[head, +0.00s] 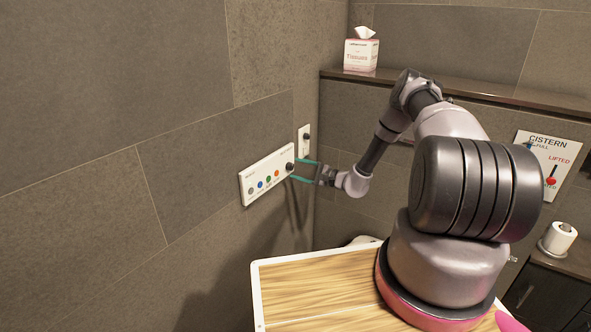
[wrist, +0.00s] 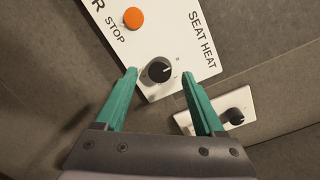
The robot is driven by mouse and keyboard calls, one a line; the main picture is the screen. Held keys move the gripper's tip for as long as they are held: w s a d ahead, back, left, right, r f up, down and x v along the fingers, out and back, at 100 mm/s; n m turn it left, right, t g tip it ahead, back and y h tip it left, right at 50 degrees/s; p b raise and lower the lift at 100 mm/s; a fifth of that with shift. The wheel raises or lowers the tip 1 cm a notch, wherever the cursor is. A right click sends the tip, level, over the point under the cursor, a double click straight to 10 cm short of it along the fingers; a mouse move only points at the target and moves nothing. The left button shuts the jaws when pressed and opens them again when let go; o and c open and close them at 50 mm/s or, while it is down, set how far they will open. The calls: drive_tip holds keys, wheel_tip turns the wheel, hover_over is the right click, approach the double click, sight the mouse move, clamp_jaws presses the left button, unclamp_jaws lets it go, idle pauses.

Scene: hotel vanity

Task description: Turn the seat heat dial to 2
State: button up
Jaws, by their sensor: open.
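The seat heat dial (wrist: 159,70) is a round black knob with a light pointer mark, at the end of the white control panel (wrist: 187,50) under the words SEAT HEAT. In the wrist view its pointer is toward the right; the scale marks are too small to read. The dial also shows at the right end of the panel in the head view (head: 290,166). My gripper (wrist: 160,72) is open, with its two teal fingers on either side of the dial. I cannot tell whether they touch it. In the head view my gripper (head: 304,171) is at the panel's right end.
A second white plate with a black knob (wrist: 236,116) is close to the right finger. An orange STOP button (wrist: 134,17) is on the panel. A tissue box (head: 361,52) stands on the ledge. A cistern panel (head: 550,163) and a paper roll (head: 558,238) are at right.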

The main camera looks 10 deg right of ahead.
drive_tip(key=shift+x, duration=0.85)
clamp_jaws()
